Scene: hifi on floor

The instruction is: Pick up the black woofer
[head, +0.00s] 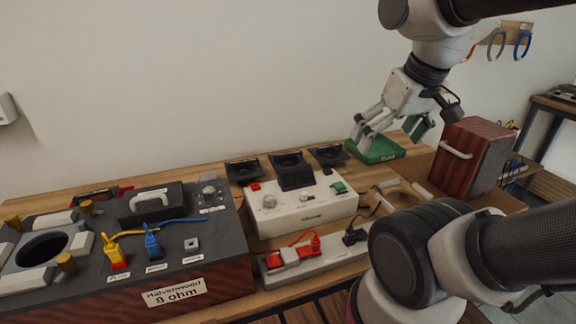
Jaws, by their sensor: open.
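Several black square parts that look like speaker woofers stand in a row at the back of the bench: one at left (243,172), one in the middle (291,169) and one at right (329,156). I cannot tell which one is the black woofer of the task. My gripper (390,132) is open and empty. It hangs at the upper right, over or near a green tray (384,151), to the right of the row.
A white box with knobs (302,208) stands before the row. A dark cabinet labelled "8 ohm" (210,270) with cables fills the left. A power strip (318,256) lies in front. A red-brown wooden box with a handle (470,160) stands at right. My arm hides the lower right.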

